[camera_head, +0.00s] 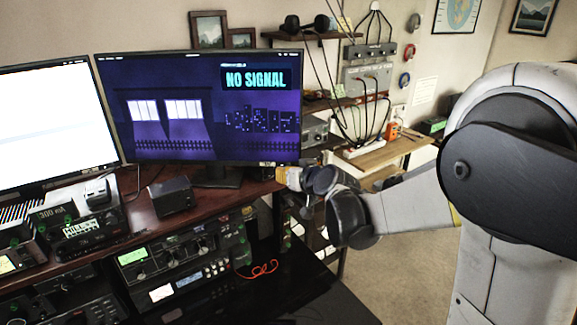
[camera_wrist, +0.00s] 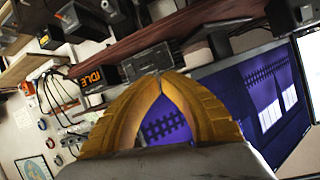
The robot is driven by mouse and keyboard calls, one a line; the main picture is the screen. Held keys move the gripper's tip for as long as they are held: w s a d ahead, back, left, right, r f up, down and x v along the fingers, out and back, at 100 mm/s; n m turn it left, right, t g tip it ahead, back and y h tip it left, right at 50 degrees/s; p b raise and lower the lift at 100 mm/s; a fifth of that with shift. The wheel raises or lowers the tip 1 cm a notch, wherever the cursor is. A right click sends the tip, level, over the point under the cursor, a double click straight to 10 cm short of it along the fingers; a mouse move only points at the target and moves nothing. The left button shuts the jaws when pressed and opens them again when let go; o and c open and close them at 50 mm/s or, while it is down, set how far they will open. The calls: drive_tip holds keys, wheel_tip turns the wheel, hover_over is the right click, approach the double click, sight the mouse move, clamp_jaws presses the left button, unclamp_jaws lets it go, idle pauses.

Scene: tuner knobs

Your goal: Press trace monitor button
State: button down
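The dark monitor (camera_head: 205,110) shows a purple night scene with "NO SIGNAL"; in the wrist view its purple screen (camera_wrist: 235,100) appears turned on its side. My gripper (camera_head: 281,175) shows as a small yellow part by the monitor's lower right corner. In the wrist view my yellow fingers (camera_wrist: 160,77) arch together and their tips meet, with nothing between them; the screen shows through the gap behind. Small light marks sit on the monitor's lower right bezel (camera_head: 266,164). I cannot make out a labelled trace monitor button in either view.
A second monitor (camera_head: 55,125) with a white screen stands at the left. The wooden desk (camera_head: 245,187) holds a small black box (camera_head: 172,195), with radio gear (camera_head: 185,260) below. A box reading "IDLE" (camera_wrist: 97,78) shows beyond my fingers. Cables hang by the back shelf.

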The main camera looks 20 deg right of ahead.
drive_tip(key=shift+s+a, duration=0.15)
drive_tip(key=shift+s, duration=0.25)
drive_tip(key=s, duration=0.2)
drive_tip(key=s+a, duration=0.1)
drive_tip(key=s, duration=0.2)
drive_tip(key=shift+s+a, duration=0.3)
drive_tip(key=shift+a, duration=0.1)
